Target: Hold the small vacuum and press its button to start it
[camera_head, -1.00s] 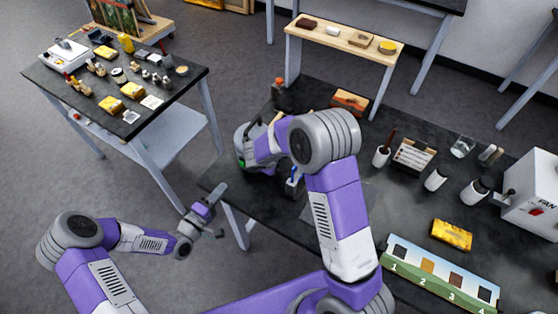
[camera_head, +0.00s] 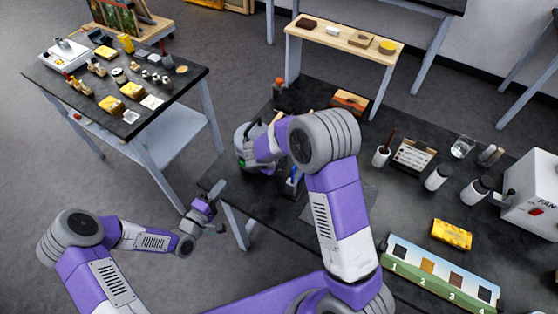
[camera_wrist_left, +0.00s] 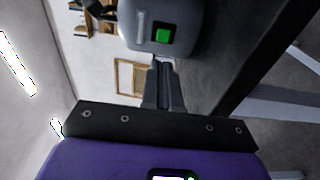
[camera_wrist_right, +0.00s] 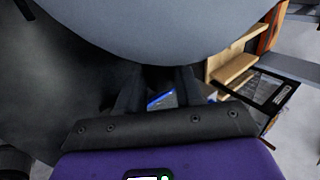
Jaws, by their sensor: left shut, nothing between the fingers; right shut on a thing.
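The small vacuum (camera_head: 243,138) is a grey rounded body at the near-left edge of the dark table, partly hidden by my right arm. In the left wrist view its body (camera_wrist_left: 190,15) fills the top, with a green square button (camera_wrist_left: 162,36) on it. My left gripper (camera_head: 217,188) is shut and empty, in front of the vacuum beside the table edge; its fingertips (camera_wrist_left: 162,62) point at the vacuum just below the button in its wrist view. The gap is hard to judge. My right gripper (camera_wrist_right: 153,78) is shut on the vacuum; its grip is partly hidden under the grey body.
The dark table (camera_head: 300,225) also carries a brush cup (camera_head: 381,156), a white fan box (camera_head: 532,190), a yellow block (camera_head: 451,234) and a numbered strip (camera_head: 440,278). A side table (camera_head: 190,88) with small items stands at left. Open floor lies between the tables.

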